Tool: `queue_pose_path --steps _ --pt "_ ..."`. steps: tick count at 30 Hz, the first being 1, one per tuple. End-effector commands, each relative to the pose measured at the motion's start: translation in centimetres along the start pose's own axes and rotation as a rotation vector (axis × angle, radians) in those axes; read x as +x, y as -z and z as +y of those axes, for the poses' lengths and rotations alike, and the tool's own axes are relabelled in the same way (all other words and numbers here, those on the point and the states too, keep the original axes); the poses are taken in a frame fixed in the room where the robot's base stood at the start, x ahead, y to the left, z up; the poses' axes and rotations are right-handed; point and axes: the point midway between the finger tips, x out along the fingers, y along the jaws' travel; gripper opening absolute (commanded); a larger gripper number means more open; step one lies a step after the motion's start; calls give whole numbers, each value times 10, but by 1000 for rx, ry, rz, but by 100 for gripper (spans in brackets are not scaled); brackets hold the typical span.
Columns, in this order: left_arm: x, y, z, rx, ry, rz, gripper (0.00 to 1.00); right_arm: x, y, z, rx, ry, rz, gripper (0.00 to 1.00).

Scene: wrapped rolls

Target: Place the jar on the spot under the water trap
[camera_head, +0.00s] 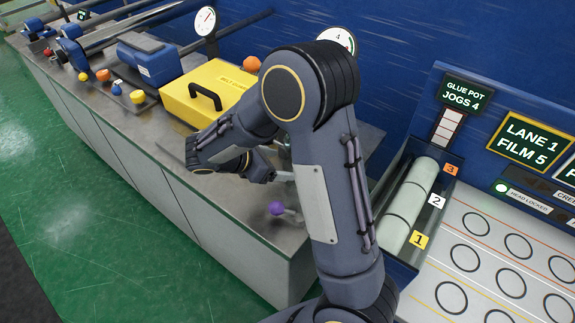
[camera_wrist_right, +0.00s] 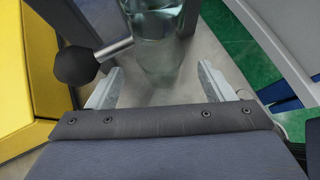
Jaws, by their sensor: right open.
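A clear greenish glass jar (camera_wrist_right: 160,38) stands upright on the grey bench top in the right wrist view, its upper part cut off by the frame. My right gripper (camera_wrist_right: 160,76) is open, its two pale fingers on either side of the jar's near base; I cannot tell whether they touch it. In the head view my right gripper (camera_head: 284,176) is mostly hidden behind my own arm, low over the bench. I cannot clearly pick out the water trap or the spot under it. My left gripper is not in view.
A dark ball-ended lever (camera_wrist_right: 76,66) sits left of the jar, close to the left finger. A yellow case (camera_head: 207,90) stands left of my arm on the bench (camera_head: 240,228). A purple knob (camera_head: 277,208) is near the front edge. A roll rack (camera_head: 410,205) stands at right.

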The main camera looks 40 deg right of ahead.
Motion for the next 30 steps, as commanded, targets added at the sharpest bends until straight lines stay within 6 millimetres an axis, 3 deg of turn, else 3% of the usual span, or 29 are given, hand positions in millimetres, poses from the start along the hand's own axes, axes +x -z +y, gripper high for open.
queue_pose_path --steps 3,9,16,20,23,30 --pt "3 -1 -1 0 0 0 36 -28 1 1 0 -6 2 75" --pt "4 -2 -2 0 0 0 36 -61 1 0 -1 -3 1 75" --pt "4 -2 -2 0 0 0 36 -68 -6 -11 50 27 64 75" --pt "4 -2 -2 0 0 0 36 -54 -18 -46 220 111 269 75" --pt "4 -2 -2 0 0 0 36 -50 -22 -85 429 209 488 75" --pt "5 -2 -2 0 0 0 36 -70 -16 -163 998 461 973 75"
